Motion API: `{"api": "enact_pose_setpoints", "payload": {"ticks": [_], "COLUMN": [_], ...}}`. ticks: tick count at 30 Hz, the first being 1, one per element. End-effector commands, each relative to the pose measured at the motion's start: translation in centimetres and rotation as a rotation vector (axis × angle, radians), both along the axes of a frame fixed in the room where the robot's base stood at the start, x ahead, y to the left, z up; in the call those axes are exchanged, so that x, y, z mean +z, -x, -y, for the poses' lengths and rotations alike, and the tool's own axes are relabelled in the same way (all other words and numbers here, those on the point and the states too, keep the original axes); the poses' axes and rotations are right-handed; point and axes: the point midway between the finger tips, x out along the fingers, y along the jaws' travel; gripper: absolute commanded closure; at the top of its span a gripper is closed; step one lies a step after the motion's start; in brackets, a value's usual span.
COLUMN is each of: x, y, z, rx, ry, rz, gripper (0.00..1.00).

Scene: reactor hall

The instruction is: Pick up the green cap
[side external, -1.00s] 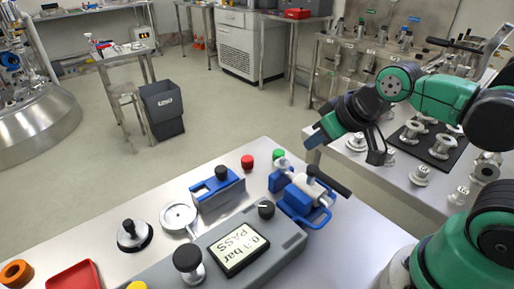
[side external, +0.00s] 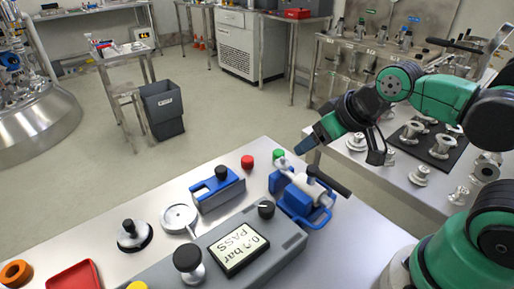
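The green cap (side external: 278,155) stands on the steel table behind the blue clamp-like device (side external: 303,197), to the right of a red cap (side external: 247,162). My gripper (side external: 304,146) is in the air up and to the right of the green cap, tilted down toward the left. It is apart from the cap. Its fingers are seen edge-on and merge in the picture, so I cannot tell their opening. Nothing shows held in it.
A grey tester with a display (side external: 239,249) fills the table's front. A blue block (side external: 217,188), a round metal ring (side external: 179,217) and a red tray (side external: 74,277) stand to the left. A second table with metal fittings (side external: 441,146) lies right.

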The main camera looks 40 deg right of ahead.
Motion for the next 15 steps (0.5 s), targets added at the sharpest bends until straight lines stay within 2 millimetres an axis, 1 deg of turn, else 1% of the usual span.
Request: {"api": "enact_pose_setpoints", "payload": {"ticks": [10,13,15], "x": [0.0,0.1,0.2], "y": [-0.1,-0.7,-1.6], "z": [0.0,0.2,0.5], "rx": [0.001,0.009,0.021], "ry": [0.001,0.005,0.012], "rz": [-0.002,-0.015,-0.034], "gripper": [0.24,0.24,0.24]}}
